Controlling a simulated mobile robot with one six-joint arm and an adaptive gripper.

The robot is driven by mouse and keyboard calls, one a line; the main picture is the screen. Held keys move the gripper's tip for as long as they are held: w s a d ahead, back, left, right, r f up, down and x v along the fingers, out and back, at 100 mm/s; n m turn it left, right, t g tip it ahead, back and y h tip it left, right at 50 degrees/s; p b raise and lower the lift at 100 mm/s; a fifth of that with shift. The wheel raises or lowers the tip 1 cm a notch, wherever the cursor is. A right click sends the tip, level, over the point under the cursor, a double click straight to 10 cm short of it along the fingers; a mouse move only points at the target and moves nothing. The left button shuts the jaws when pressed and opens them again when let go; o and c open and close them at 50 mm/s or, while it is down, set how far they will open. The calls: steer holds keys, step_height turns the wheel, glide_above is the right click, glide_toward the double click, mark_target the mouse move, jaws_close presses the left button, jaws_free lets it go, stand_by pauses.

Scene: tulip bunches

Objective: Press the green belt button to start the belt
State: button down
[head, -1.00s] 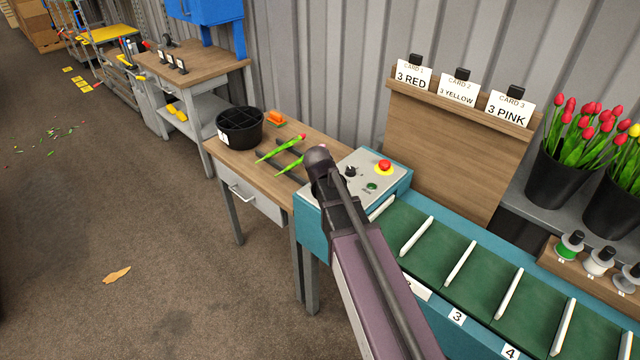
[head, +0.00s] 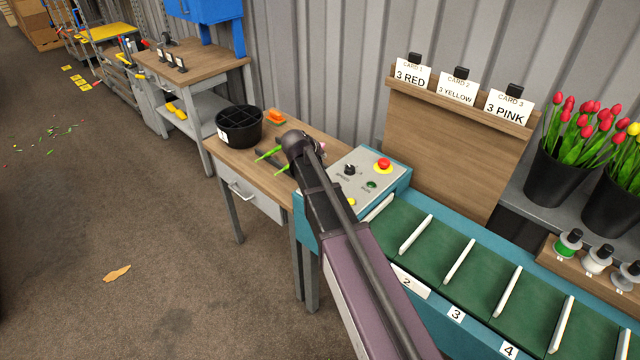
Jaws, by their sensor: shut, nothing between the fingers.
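The belt (head: 433,268) is green with white cross bars.
A red stop knob (head: 384,164) on a yellow base and a black dial (head: 350,169) share the panel. Green stems lie on the wooden table (head: 222,162), partly behind my arm, near a black pot (head: 239,127). A wooden card board (head: 445,150) stands behind the belt.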

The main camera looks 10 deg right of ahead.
steer(key=shift+f+b, duration=4.05)
steer(key=shift+f, duration=0.3)
steer(key=shift+f+b, duration=0.2)
steer(key=shift+b, duration=0.15)
steer(key=shift+w+f, duration=0.1)
steer(key=shift+f, duration=0.15)
